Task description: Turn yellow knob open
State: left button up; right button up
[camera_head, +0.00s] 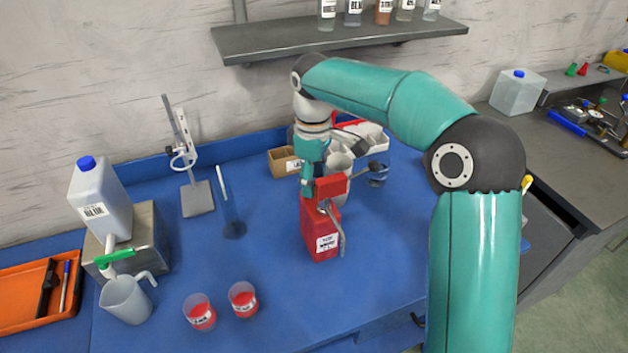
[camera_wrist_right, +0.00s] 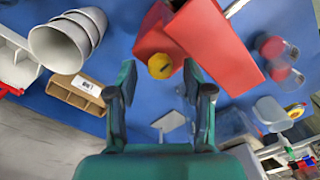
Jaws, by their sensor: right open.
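The yellow knob (camera_wrist_right: 160,66) shows in the right wrist view, on the red container (camera_wrist_right: 215,45). In the head view the red container (camera_head: 320,238) stands upright on the blue table, with a white label and a grey bent spout in front. The knob is hidden there. My right gripper (camera_head: 311,178) is at the upper part of the container, pointing down. In the wrist view its two fingers (camera_wrist_right: 160,78) are apart, with the knob showing between and just beyond the tips. I cannot tell whether they touch it. My left gripper is out of view.
Two cups with red contents (camera_head: 242,299) stand at the front. Pale cups (camera_wrist_right: 68,42) and a cardboard box (camera_head: 284,161) are close behind the container. A jug (camera_head: 127,298) and a blue-capped can (camera_head: 100,199) stand left. The table between the front cups and the container is clear.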

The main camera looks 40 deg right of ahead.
jog(key=shift+f, duration=0.25)
